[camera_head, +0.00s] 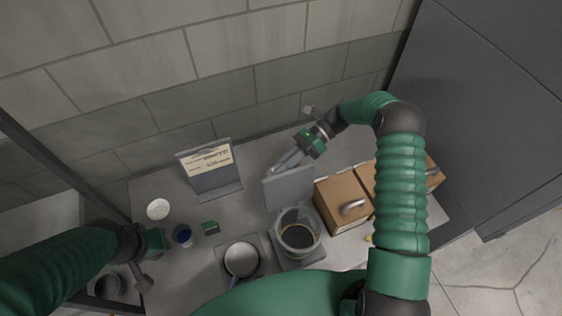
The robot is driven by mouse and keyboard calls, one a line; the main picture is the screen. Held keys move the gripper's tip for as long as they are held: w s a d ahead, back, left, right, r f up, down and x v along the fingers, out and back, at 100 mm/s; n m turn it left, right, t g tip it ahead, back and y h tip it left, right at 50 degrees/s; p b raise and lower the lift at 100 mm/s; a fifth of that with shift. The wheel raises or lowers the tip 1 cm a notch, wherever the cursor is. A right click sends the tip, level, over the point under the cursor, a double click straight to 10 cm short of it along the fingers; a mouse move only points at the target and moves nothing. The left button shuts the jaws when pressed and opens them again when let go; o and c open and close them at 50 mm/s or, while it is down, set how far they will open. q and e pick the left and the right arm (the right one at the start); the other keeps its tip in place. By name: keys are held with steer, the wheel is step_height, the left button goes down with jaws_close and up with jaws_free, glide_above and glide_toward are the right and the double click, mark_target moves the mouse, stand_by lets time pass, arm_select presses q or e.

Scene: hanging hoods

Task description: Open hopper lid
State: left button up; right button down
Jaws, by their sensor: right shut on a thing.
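The hopper (298,237) is a clear round container with dark contents, standing on a grey base at the middle of the table. A flat grey panel, which looks like its lid (291,190), stands nearly upright behind it. My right gripper (274,171) comes from the upper right, and its fingers are shut at the top edge of this lid, near its left corner. My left gripper (144,280) hangs low at the left side of the table, away from the hopper. Its fingers are too small and dark to read.
Brown boxes, one with a curved metal handle (353,207), stand right of the hopper. A pan (241,259) is at its left. A sign on a grey stand (211,173), a blue cup (182,235), a green-topped block (210,228) and a white disc (158,209) are farther left. A wall closes the back.

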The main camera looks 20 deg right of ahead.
steer(key=shift+f, duration=0.35)
steer(key=c, duration=1.4)
jaws_free()
steer(key=shift+o, duration=0.2)
steer(key=shift+d+r, duration=0.1)
steer(key=shift+r, duration=0.05)
steer(key=shift+w+d, duration=0.1)
steer(key=shift+d, duration=0.15)
steer(key=b+v, duration=0.5)
steer(key=v, duration=0.6)
steer(key=shift+d, duration=0.2)
steer(key=shift+r, duration=0.15)
